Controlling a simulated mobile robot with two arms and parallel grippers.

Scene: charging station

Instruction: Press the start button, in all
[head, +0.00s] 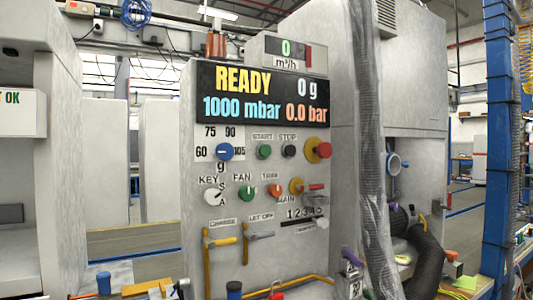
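The start button (264,152) is a small round green button on the grey control panel (200,185), under the label "START" and left of a black stop button (289,152). Nothing covers it. The display (262,94) above reads "READY", "0 g", "1000 mbar" and "0.0 bar". I cannot make out either of my grippers in the head view, and nothing is seen touching the button.
A red mushroom button (323,150) sits right of the stop button. A blue dial (224,152), a key switch (214,194), other knobs and yellow-handled levers surround it. A grey hose (372,150) hangs to the right. A blue cup (104,283) stands low at left.

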